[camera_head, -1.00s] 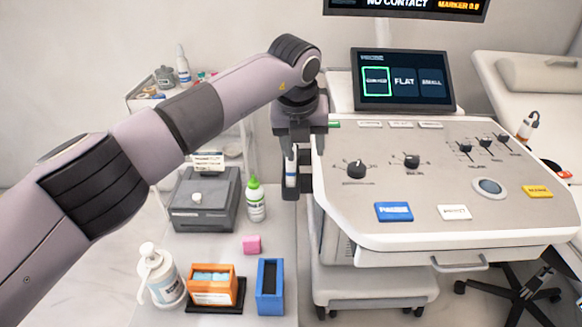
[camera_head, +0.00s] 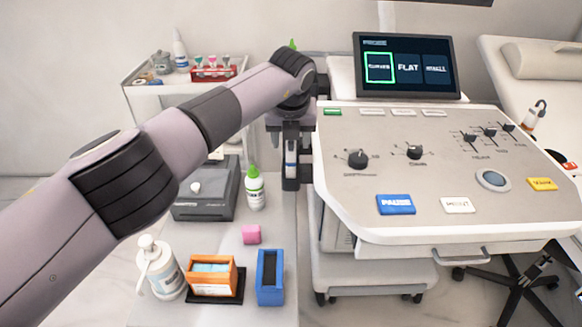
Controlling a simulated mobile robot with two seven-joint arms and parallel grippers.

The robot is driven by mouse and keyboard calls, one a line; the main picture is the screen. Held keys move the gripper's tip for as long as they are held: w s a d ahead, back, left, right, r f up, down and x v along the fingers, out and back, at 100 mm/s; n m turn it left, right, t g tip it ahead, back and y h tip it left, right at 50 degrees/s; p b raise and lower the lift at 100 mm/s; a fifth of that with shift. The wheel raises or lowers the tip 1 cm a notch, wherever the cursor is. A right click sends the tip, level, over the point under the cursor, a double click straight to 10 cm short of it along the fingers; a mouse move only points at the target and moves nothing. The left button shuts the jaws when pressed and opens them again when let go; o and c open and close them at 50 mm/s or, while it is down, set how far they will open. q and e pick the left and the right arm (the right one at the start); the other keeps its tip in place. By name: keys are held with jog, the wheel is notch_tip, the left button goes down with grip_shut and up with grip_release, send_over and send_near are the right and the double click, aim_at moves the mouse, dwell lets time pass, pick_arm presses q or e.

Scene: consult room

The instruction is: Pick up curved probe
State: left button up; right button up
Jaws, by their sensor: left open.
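My left gripper (camera_head: 291,178) points down beside the left edge of the ultrasound console (camera_head: 400,220). It is open. A narrow white and blue piece (camera_head: 291,158) shows at its fingers; I cannot tell whether it is part of the gripper or of a probe. I cannot make out the curved probe for certain; my left arm and gripper hide part of that side. A small green tip (camera_head: 293,44) shows behind the arm. My right gripper is not in view.
A grey box (camera_head: 205,205), green-capped bottle (camera_head: 254,188), pink block (camera_head: 251,234), pump bottle (camera_head: 158,268), orange box (camera_head: 212,275) and blue holder (camera_head: 270,278) stand on the side table (camera_head: 262,318). A screen (camera_head: 406,66) stands behind the console.

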pick_arm(q)
jog(key=shift+f, duration=0.1)
jog(key=c, duration=1)
jog(key=shift+r, duration=0.2)
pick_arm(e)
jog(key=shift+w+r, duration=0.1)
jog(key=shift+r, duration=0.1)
